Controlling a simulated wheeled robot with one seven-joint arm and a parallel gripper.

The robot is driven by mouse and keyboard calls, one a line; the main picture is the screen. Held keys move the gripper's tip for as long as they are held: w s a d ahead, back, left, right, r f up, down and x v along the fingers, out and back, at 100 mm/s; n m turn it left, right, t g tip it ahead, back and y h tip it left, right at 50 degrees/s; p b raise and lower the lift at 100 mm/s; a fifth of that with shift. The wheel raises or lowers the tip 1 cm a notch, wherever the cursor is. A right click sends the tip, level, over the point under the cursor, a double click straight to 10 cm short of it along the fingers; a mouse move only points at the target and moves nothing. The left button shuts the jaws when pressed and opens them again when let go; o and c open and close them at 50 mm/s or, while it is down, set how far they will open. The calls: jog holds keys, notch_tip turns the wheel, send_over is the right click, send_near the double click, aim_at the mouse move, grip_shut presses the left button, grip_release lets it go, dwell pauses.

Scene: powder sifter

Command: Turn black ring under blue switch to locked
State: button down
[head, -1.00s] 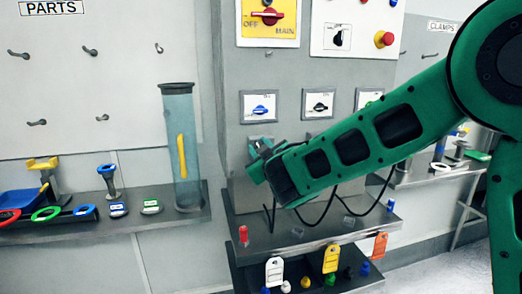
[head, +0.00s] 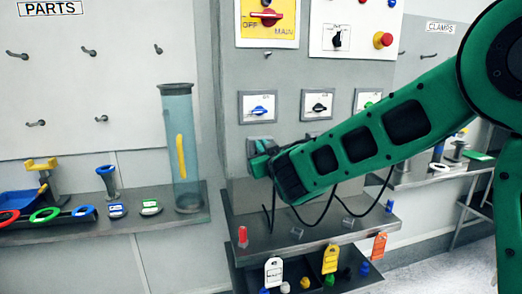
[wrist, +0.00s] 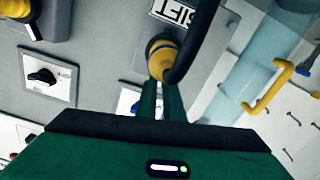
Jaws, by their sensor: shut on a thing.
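The blue switch (head: 259,109) is on a white plate on the grey cabinet; its plate (wrist: 129,100) is partly hidden by my gripper in the wrist view. Under it is a yellow connector (wrist: 160,50) with a thick black cable curving from it, beside the SIFT label. My gripper (wrist: 161,82) has its green fingers closed at the connector's end, and it is just below the blue switch in the head view (head: 258,158). The black ring is mostly hidden at the fingertips, and I cannot tell its turn or any locked mark.
A black switch (head: 318,106) is right of the blue one. The main switch (head: 267,17) and a red button (head: 382,40) are above. A clear blue tube (head: 181,148) stands to the left. Tags and small pegs are on the shelves below, and black cables hang under my arm.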

jog(key=m, duration=0.1)
jog(key=d+m, duration=0.1)
jog(key=m, duration=0.1)
jog(key=d+m, duration=0.1)
jog(key=shift+w+m, duration=0.3)
jog(key=shift+w+d+f+m, duration=0.1)
jog(key=shift+d+m, duration=0.2)
jog(key=shift+m, duration=0.65)
jog(key=shift+w+d+f+m, duration=0.1)
jog(key=shift+d+m, duration=0.2)
jog(key=shift+m, duration=0.65)
jog(key=shift+d, duration=0.1)
jog(key=c, duration=1.9)
grip_release()
jog(key=shift+o, duration=0.2)
jog(key=v, duration=1)
jog(key=shift+s, duration=0.35)
